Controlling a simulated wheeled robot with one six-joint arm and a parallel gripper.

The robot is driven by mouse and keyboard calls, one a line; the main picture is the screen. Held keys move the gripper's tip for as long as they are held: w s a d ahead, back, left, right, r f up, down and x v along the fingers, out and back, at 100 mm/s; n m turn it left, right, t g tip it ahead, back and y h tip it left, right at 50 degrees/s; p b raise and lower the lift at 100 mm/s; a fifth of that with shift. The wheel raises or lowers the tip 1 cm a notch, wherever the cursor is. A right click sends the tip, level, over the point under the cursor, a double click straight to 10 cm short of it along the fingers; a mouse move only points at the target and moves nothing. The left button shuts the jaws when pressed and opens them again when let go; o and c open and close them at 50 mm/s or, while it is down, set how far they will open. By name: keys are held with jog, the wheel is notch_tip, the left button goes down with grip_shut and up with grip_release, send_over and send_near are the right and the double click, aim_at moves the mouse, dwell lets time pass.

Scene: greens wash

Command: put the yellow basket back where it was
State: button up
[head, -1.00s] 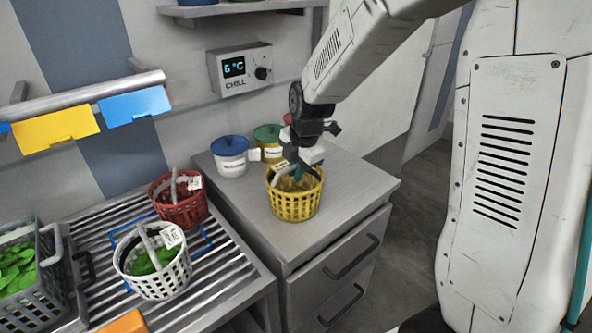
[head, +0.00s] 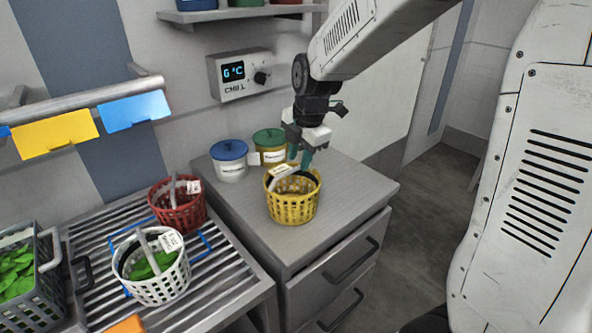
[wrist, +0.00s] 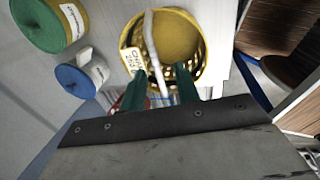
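The yellow basket (head: 292,207) stands upright on the grey drawer cabinet's top (head: 335,190). Its handle with a white tag leans to one side. In the wrist view the basket (wrist: 178,35) looks empty, and its pale handle (wrist: 151,45) runs between my fingers in the picture. My gripper (head: 301,158) is just above the basket's far rim, open, its two teal fingers apart. In the wrist view the gripper (wrist: 160,90) has a clear gap between its fingers and holds nothing.
Blue-lidded (head: 230,160) and green-lidded (head: 270,147) tubs stand behind the basket. On the slatted rack (head: 215,275) left are a red basket (head: 178,208), a white basket with greens (head: 155,275), blue outlines and a grey crate (head: 40,290). The cabinet's right side is clear.

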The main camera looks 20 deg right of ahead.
jog(key=s+d+r+m, duration=0.1)
jog(key=s+r+m, duration=0.4)
jog(key=s, duration=0.3)
jog(key=s+r+m, duration=0.4)
jog(key=s+m, duration=0.2)
jog(key=s, duration=0.2)
jog(key=s+d+f+m+g, duration=0.1)
jog(key=s+m, duration=0.9)
jog(key=s, duration=0.3)
jog(key=shift+s+f+m+h, duration=0.15)
jog(key=shift+f+m+h, duration=0.15)
jog(key=shift+h, duration=0.1)
